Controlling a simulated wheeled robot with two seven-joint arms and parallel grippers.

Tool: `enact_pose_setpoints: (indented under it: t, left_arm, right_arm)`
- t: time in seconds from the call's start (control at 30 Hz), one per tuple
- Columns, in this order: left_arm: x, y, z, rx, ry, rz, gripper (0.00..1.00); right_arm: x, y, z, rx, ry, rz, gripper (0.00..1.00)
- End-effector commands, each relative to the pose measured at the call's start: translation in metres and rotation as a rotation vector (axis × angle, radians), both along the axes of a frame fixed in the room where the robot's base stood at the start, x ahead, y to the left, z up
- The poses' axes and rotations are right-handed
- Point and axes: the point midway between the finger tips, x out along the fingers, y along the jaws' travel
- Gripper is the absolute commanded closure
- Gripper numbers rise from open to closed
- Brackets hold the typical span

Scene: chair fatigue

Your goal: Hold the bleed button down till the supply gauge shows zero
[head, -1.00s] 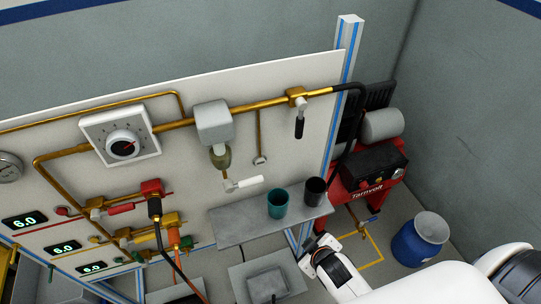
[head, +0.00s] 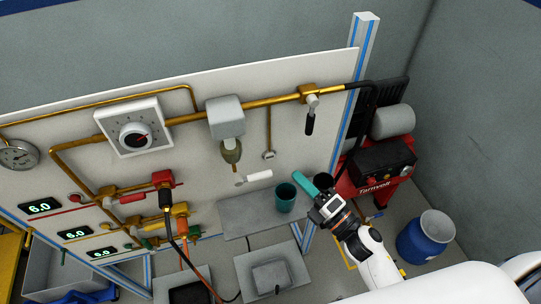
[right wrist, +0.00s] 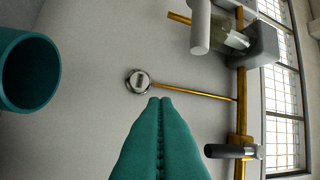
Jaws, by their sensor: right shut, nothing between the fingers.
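A small round metal button (head: 268,155) sits on the panel at the lower end of a thin brass tube; it looks like the bleed button. It also shows in the right wrist view (right wrist: 138,80), just beyond my fingertips. My right gripper (head: 298,176) has teal fingers, shut and empty. They point at the panel, right of and below the button in the head view, and look apart from it. The fingertips meet in the right wrist view (right wrist: 160,100). A round dial gauge (head: 18,155) is at the far left; its reading is too small to tell. My left gripper is not in view.
A teal cup (head: 286,198) stands on the grey shelf (head: 235,217) below the button. A white-handled valve (head: 258,176) and a black-handled valve (head: 310,122) flank the button. Digital displays (head: 40,207) read 6.0.

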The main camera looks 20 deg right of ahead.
Motion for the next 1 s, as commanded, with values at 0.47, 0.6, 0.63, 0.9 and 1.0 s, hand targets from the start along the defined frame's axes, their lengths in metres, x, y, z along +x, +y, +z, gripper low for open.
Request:
enact_pose_setpoints:
  t: [0.47,0.6,0.63,0.9,1.0]
  left_arm:
    - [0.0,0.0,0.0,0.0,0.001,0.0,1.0]
    - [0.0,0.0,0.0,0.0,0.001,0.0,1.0]
    - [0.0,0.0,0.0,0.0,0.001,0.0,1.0]
    - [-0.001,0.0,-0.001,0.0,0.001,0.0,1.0]
    - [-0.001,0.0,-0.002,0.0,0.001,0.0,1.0]
  right_arm:
    - [-0.031,0.036,-0.014,-0.239,-0.207,0.268,1.0]
    - [-0.031,0.036,-0.014,-0.238,-0.207,0.267,1.0]
    - [-0.031,0.036,-0.014,-0.237,-0.206,0.267,1.0]
    - [-0.021,0.036,-0.014,-0.237,-0.208,0.266,1.0]
    - [-0.009,0.036,-0.014,-0.236,-0.207,0.266,1.0]
